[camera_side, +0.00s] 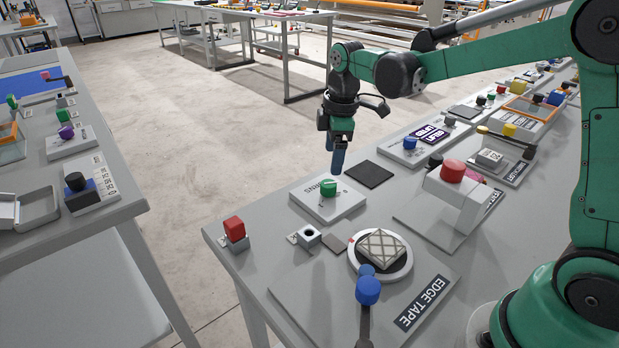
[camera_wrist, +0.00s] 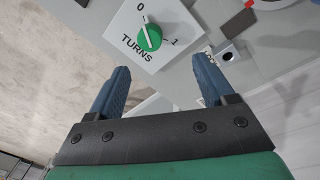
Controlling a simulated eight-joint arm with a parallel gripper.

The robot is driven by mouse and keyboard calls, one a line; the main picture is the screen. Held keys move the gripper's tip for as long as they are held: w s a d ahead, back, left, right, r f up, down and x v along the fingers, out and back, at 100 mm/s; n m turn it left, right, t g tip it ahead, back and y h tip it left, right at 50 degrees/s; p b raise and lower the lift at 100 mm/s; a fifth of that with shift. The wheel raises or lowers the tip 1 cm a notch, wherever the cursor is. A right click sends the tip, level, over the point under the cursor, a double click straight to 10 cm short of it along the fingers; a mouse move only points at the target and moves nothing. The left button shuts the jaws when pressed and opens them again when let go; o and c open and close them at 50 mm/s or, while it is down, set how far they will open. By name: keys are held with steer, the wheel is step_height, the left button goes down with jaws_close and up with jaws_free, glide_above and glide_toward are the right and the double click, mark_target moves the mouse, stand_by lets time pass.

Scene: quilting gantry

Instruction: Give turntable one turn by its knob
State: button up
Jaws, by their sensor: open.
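The turntable (camera_side: 406,264) is a round disc with a pale rim and dark middle, near the front of the bench in the side view. A pale cross-patterned block (camera_side: 381,247) sits on it. A small blue knob (camera_side: 367,271) shows at its near rim, close behind a larger blue ball (camera_side: 368,291) on a dark lever. My gripper (camera_side: 337,160) is open and empty, pointing down, behind and apart from the turntable. In the wrist view my gripper's blue fingers (camera_wrist: 160,83) are spread near a TURNS panel; part of the turntable's rim (camera_wrist: 268,4) shows at the top right.
The TURNS panel (camera_side: 345,207) carries a green dial (camera_side: 328,188). A red button on a raised stand (camera_side: 452,172) is right of the turntable. A red block (camera_side: 234,228), a grey socket (camera_side: 309,236) and an EDGE TAPE plate (camera_side: 422,302) are nearby.

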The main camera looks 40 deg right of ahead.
mark_target(329, 183)
steer(key=w+f+n, duration=0.1)
steer(key=w+d+f+n+g, duration=0.1)
steer(key=f, duration=0.1)
steer(key=shift+f, duration=0.15)
steer(key=shift+n, duration=0.3)
steer(key=shift+f, duration=2.9)
jaws_close()
